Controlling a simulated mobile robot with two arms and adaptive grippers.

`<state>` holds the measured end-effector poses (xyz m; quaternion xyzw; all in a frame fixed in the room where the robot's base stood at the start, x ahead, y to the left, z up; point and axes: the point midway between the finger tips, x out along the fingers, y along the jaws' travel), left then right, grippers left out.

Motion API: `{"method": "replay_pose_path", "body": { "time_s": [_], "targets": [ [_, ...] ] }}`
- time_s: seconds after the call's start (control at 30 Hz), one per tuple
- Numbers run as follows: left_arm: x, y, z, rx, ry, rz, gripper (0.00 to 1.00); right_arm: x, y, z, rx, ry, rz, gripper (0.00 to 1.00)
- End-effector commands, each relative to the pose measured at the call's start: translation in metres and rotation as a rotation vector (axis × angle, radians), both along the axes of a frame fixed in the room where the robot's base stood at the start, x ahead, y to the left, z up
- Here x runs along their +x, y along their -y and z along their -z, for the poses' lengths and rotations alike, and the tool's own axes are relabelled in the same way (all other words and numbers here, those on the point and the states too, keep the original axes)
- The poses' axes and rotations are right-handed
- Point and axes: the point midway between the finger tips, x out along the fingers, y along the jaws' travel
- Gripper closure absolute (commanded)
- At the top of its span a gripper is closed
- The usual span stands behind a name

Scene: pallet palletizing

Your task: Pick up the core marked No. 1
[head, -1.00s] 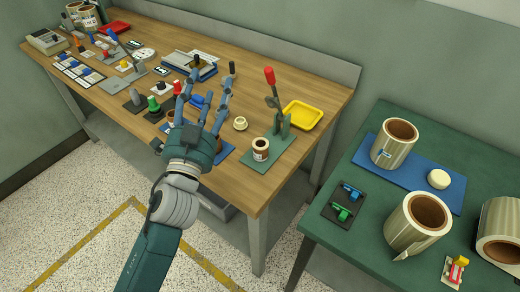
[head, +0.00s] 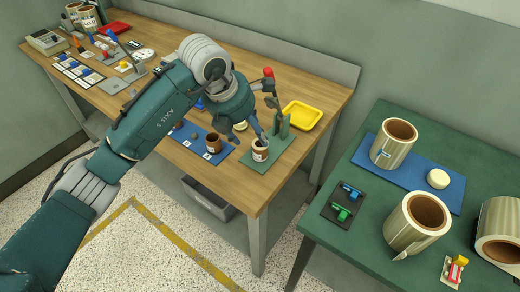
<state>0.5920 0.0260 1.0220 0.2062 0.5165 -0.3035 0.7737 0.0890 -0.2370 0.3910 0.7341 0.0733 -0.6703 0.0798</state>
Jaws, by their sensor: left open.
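A small brown core (head: 260,154) with a white label stands upright on the green base of a lever press at the table's right end. Its label is too small to read. My left gripper (head: 266,128) is open and reaches in from the left just above this core, with one fingertip at its rim; I cannot tell whether they touch. Another brown core (head: 213,143) stands on a blue labelled mat (head: 196,148) to the left. My left arm hides part of the table behind it. My right gripper is not in view.
The press lever with its red knob (head: 268,72) and green post (head: 283,124) stand close beside the gripper. A yellow tray (head: 302,115) lies behind. The green table (head: 385,235) at right holds large rolls (head: 394,145) and a blue mat (head: 450,193).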

Motion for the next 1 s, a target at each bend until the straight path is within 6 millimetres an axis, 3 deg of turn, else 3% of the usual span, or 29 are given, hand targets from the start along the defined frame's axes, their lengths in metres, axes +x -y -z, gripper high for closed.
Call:
{"method": "replay_pose_path", "body": {
  "time_s": [0.2, 0.47, 0.7, 1.0],
  "targets": [
    [0.008, 0.011, 0.032, -0.003, -0.007, 0.002, 0.43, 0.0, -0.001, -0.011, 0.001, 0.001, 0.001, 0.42],
    [0.015, 0.017, 0.051, -0.005, -0.007, 0.003, 0.43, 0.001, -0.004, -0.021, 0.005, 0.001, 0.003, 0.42],
    [0.028, 0.026, 0.083, -0.006, -0.006, 0.003, 0.43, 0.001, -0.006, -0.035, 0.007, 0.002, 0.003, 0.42],
    [0.03, 0.027, 0.09, -0.005, -0.002, 0.004, 0.43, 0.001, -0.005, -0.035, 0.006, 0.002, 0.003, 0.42]
  ]
}}
